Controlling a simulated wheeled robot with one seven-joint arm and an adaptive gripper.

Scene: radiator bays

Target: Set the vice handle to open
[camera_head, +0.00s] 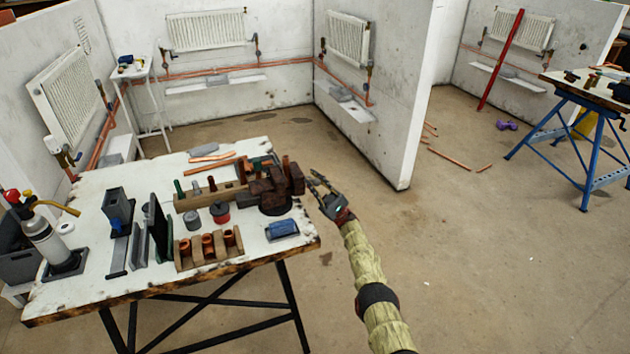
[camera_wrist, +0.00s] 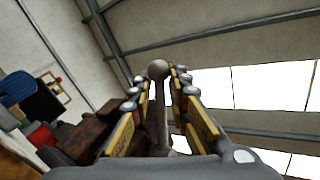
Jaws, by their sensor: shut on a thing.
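The vice (camera_head: 277,188) is a rusty brown block on the right end of the workbench. Its brown body (camera_wrist: 87,138) also shows at the lower left of the wrist view. The vice handle (camera_wrist: 158,105) is a grey bar with a round knob at its end, standing between my fingers in the wrist view. My gripper (camera_head: 315,181) is at the right side of the vice, just off the bench edge. It also shows in the wrist view (camera_wrist: 163,110), shut on the handle, with the knob showing beyond the fingers. The handle is too small to make out in the head view.
The workbench (camera_head: 90,291) carries wooden racks (camera_head: 208,247), a blue item (camera_head: 282,229), grey tins and a torch (camera_head: 50,245). White partition walls (camera_head: 385,110) with radiators stand behind. Open floor (camera_head: 450,260) lies to the right, with copper pipes (camera_head: 450,159) farther back.

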